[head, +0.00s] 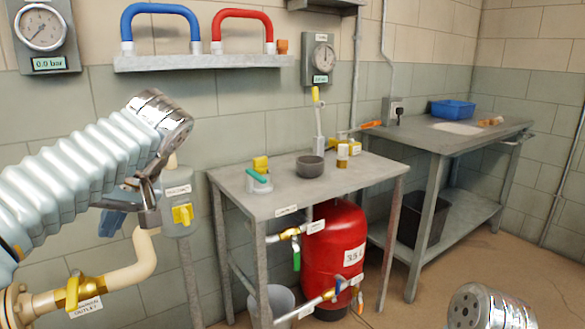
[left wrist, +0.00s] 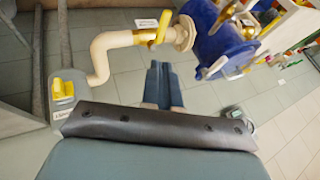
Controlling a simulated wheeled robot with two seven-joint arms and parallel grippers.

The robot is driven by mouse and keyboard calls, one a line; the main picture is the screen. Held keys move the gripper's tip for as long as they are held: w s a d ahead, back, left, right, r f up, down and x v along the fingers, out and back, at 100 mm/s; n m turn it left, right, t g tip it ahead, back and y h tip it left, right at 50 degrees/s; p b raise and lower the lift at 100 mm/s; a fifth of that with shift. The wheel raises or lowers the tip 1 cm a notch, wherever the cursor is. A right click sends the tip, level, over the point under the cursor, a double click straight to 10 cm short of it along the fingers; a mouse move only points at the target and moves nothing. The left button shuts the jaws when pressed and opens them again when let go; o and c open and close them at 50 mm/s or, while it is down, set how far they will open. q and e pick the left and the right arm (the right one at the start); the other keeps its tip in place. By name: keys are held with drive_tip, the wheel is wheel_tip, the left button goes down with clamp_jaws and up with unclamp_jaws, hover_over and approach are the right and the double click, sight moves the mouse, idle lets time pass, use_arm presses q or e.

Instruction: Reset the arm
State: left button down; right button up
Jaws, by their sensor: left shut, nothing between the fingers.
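My left arm comes in from the left in the head view, with a ribbed pale sleeve and a chrome wrist joint. My left gripper (head: 113,220) hangs below that joint, in front of the wall and partly hidden by the arm. In the left wrist view its two blue fingers (left wrist: 160,75) are together with nothing between them. They are apart from the cream pipe (left wrist: 115,40) and the blue round body (left wrist: 218,35) beyond. My right gripper does not show; a chrome joint at the bottom right of the head view seems to be my right arm.
A metal table (head: 285,200) holds a dark bowl (head: 310,166) and small items. A red tank (head: 333,255) stands beneath. A yellow-handled valve (head: 183,214) and cream pipe are near the left gripper. A bench (head: 440,138) with a blue tray (head: 453,110) stands right. Floor before it is clear.

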use_arm(q)
drive_tip(key=w+d+f+m+h, duration=0.2)
drive_tip(key=d+f+m, duration=0.15)
drive_tip(key=f, duration=0.75)
drive_tip(key=w+d+f+m+h, duration=0.25)
drive_tip(key=d+f, duration=0.25)
drive_tip(key=f, duration=0.7)
drive_tip(key=w+d+f+m+h, duration=0.15)
drive_tip(key=d+f, duration=0.25)
drive_tip(key=f, duration=0.7)
drive_tip(key=s+d+f+n+h, duration=0.1)
drive_tip(key=s+d+f+h, duration=0.1)
drive_tip(key=s+f, duration=0.8)
drive_tip(key=s+d+f+n+h, duration=0.1)
drive_tip(key=s+d+f+h, duration=0.2)
drive_tip(key=s+f, duration=0.7)
wheel_tip(320, 180, down, 6)
drive_tip(key=shift+d+r+h, duration=0.1)
drive_tip(key=shift+d+h, duration=0.2)
drive_tip(key=shift+d, duration=0.7)
